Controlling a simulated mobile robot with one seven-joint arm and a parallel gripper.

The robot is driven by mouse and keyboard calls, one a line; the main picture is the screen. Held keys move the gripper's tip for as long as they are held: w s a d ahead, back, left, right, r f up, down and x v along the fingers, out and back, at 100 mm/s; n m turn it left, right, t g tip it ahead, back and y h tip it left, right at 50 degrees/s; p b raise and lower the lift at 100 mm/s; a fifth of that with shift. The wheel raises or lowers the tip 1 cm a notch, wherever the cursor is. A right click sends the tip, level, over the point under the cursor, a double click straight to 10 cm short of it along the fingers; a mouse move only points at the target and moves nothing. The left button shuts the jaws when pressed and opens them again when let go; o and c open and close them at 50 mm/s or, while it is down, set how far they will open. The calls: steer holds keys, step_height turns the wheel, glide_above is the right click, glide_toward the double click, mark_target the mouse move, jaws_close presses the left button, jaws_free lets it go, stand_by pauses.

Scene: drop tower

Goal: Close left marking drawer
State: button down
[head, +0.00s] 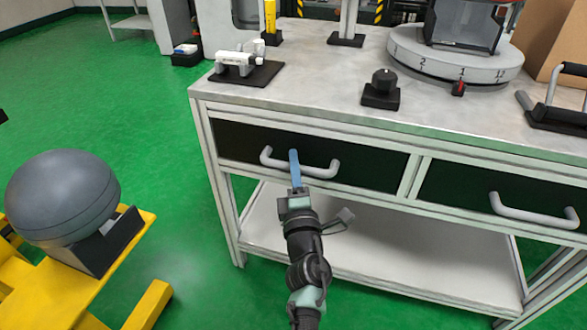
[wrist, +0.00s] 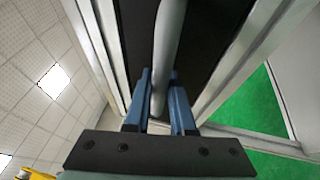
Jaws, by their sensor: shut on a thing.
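The left drawer (head: 360,163) has a dark front under the workbench top, with a light grey bar handle (head: 322,171). Its front looks about flush with the bench frame; I see no clear gap around it. In the wrist view, the fingers (wrist: 158,92) lie on either side of the handle (wrist: 168,40), with the dark drawer front (wrist: 205,45) behind. The fingers hide a small part of the bar.
A second drawer (head: 470,190) with its own handle (head: 533,212) is to the right. The bench top (head: 310,95) carries a black knob (head: 382,88), a white fixture (head: 240,60) and a numbered turntable (head: 450,65). A grey ball (head: 62,195) rests on a yellow stand at left. Green floor between is clear.

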steer(key=c, duration=0.8)
jaws_free()
steer(key=shift+o, duration=0.2)
steer(key=p+v, duration=0.1)
steer(key=v, duration=1.2)
steer(key=shift+p, duration=0.3)
